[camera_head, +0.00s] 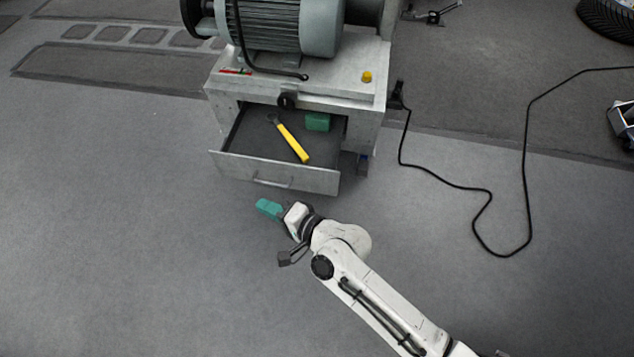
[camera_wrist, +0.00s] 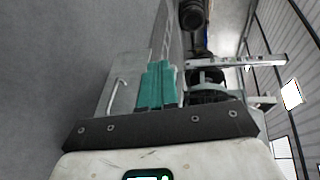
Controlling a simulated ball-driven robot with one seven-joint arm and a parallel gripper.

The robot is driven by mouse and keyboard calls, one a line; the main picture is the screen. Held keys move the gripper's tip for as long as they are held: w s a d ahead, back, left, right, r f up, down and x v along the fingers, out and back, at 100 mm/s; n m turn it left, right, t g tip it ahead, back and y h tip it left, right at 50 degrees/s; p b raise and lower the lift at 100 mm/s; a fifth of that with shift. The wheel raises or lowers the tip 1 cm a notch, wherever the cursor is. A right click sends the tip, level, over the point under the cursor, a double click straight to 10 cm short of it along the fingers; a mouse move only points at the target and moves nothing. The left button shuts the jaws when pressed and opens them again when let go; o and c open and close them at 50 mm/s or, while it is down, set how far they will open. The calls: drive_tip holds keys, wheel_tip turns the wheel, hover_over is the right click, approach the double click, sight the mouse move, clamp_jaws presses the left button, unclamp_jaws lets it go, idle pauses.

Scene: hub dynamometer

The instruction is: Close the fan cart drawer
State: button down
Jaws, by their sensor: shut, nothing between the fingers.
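The fan cart drawer (camera_head: 232,165) is pulled out of the grey metal cart (camera_head: 362,103). A bar handle (camera_head: 272,184) is on its front panel. A yellow-handled tool (camera_head: 293,141) and a green block (camera_head: 318,122) lie inside. My gripper (camera_head: 267,207) has teal fingers and is shut and empty. In the head view it appears just in front of the drawer front, near the handle. In the sideways wrist view, the shut fingers (camera_wrist: 158,85) overlap the drawer front (camera_wrist: 130,72), with the handle (camera_wrist: 117,95) to their left. I cannot tell whether they touch it.
A large grey motor (camera_head: 275,25) sits on the cart, with a yellow button (camera_head: 367,76) on the cart top. A black cable (camera_head: 525,170) runs over the floor at right. The floor left of the drawer is clear.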

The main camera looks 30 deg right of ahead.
drive_tip(key=w+f+m+t+h+b, duration=0.2)
drive_tip(key=w+m+t+h, duration=0.2)
drive_tip(key=m, duration=0.6)
drive_tip(key=m+g+h+b, duration=0.45)
drive_tip(key=m+h, duration=1.05)
drive_tip(key=m, duration=0.7)
approach(320, 170)
drive_tip(key=shift+g, duration=0.25)
drive_tip(key=b+x, duration=0.3)
drive_tip(key=x, duration=0.2)
drive_tip(key=shift+w, duration=0.25)
drive_tip(key=shift+w+d+r, duration=0.1)
drive_tip(key=shift+w+d, duration=0.4)
drive_tip(key=shift+w, duration=0.05)
drive_tip(key=shift+d, duration=0.1)
